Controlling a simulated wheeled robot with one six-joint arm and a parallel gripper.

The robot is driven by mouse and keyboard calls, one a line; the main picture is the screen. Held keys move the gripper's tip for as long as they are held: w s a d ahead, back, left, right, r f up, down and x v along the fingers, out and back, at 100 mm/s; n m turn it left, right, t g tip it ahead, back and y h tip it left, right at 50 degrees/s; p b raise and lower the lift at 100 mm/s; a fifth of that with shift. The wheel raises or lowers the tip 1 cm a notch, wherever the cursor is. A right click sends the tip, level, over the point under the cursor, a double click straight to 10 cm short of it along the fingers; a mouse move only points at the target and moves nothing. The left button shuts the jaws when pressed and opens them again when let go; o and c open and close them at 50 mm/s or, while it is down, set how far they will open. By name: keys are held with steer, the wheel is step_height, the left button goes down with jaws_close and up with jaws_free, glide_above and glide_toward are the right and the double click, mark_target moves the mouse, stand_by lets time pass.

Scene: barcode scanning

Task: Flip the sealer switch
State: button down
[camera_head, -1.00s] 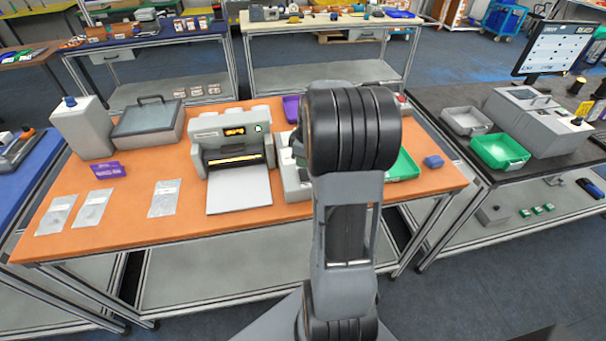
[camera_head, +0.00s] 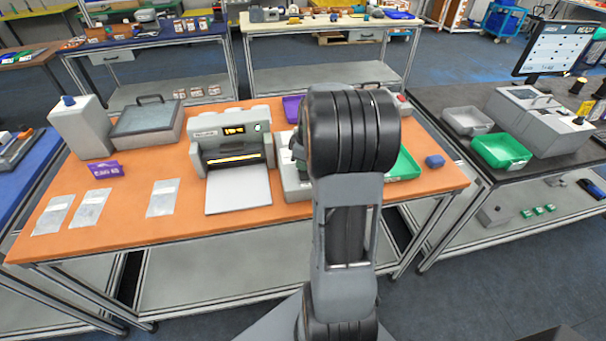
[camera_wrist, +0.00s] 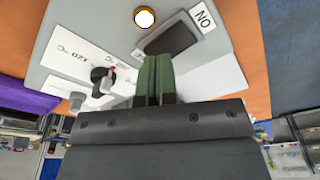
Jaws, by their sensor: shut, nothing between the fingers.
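In the wrist view a grey machine panel (camera_wrist: 100,20) carries a dark rocker switch (camera_wrist: 172,36), an "ON" label (camera_wrist: 204,17) and a round lit lamp (camera_wrist: 145,17). My gripper (camera_wrist: 158,58) is shut and empty, its green fingertips at the near edge of the switch. I cannot tell whether they touch it. A small knob (camera_wrist: 103,80) sits left of the fingers. In the head view my arm hides my gripper and part of a grey machine (camera_head: 291,180) on the orange table.
The orange table (camera_head: 130,215) also holds a grey machine with a lit display (camera_head: 231,150), several clear bags (camera_head: 163,198), a purple box (camera_head: 105,168), a purple bin (camera_head: 291,108) and a green tray (camera_head: 404,165). A dark table with a green bin (camera_head: 500,150) stands right.

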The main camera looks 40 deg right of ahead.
steer(key=shift+f+b, duration=0.3)
steer(key=shift+f, duration=0.15)
steer(key=shift+r, duration=0.1)
steer(key=shift+r+p, duration=2.4)
steer(key=shift+r, duration=1.05)
